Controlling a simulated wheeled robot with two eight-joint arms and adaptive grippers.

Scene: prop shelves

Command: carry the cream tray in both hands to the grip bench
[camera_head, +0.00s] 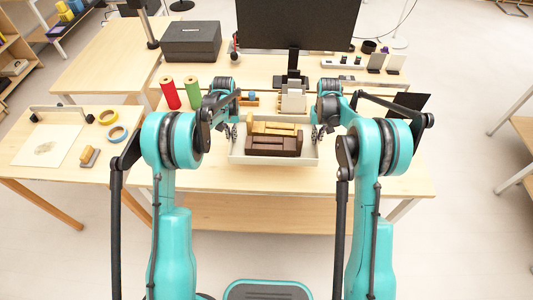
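The cream tray (273,161) is at the middle of the wooden desk in front of me, holding dark brown (274,146) and yellow-tan (272,127) block-like pieces. I cannot tell whether it rests on the desk or is held just above it. My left gripper (231,132) is at the tray's left end and my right gripper (318,132) is at its right end. Both are small and partly hidden by my arms, so their finger opening and contact with the tray are unclear. No bench is visibly labelled as the grip bench.
A monitor (297,24) and a black box (191,41) stand behind. Red (170,93) and green (193,92) spools stand left of the tray. The left bench (30,160) holds paper, tape rolls and a wooden-handled item.

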